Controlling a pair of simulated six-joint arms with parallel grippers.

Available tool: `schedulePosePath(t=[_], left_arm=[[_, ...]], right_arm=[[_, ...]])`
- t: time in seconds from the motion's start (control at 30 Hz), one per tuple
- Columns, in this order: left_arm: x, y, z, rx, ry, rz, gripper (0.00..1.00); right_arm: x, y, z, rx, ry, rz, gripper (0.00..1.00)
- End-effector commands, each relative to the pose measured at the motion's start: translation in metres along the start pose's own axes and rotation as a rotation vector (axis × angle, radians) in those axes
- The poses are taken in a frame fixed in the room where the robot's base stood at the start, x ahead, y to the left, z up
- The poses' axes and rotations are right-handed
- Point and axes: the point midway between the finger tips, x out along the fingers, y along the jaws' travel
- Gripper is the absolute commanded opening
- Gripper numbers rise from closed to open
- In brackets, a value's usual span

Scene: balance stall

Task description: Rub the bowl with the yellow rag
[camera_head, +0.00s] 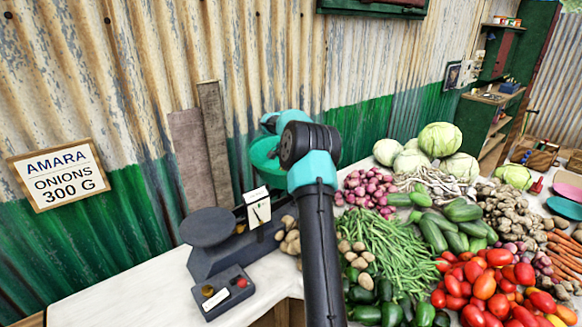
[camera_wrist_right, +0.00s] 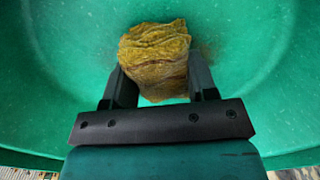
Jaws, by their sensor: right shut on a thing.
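The green bowl (camera_head: 262,158) is at the back of the counter by the wall, partly hidden behind my right arm. In the right wrist view the bowl's inside (camera_wrist_right: 260,70) fills most of the picture. My right gripper (camera_wrist_right: 160,76) is shut on the crumpled yellow rag (camera_wrist_right: 155,50), which sits between its two fingers. The rag is over the bowl's inner surface and looks to be against it; the contact itself is hidden. A faint brownish patch shows beside the rag on the right. In the head view the rag and fingertips are hidden. My left gripper is not in view.
A dark scale with a round pan (camera_head: 207,228) and a white dial (camera_head: 257,208) stands left of my arm. Green beans (camera_head: 385,250), tomatoes (camera_head: 490,285), red onions (camera_head: 367,190) and other vegetables crowd the right. The counter's front left (camera_head: 120,300) is bare.

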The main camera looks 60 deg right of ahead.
Motion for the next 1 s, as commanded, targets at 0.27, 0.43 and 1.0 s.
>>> schedulePosePath(t=[0.27,0.43,1.0], left_arm=[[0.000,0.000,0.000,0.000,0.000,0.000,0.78],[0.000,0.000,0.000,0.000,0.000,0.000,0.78],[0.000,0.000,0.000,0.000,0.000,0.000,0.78]], right_arm=[[0.004,0.004,-0.009,0.000,-0.004,0.004,0.30],[0.004,0.008,-0.020,0.001,-0.004,0.004,0.30],[0.002,0.019,-0.046,0.000,-0.005,0.004,0.30]])
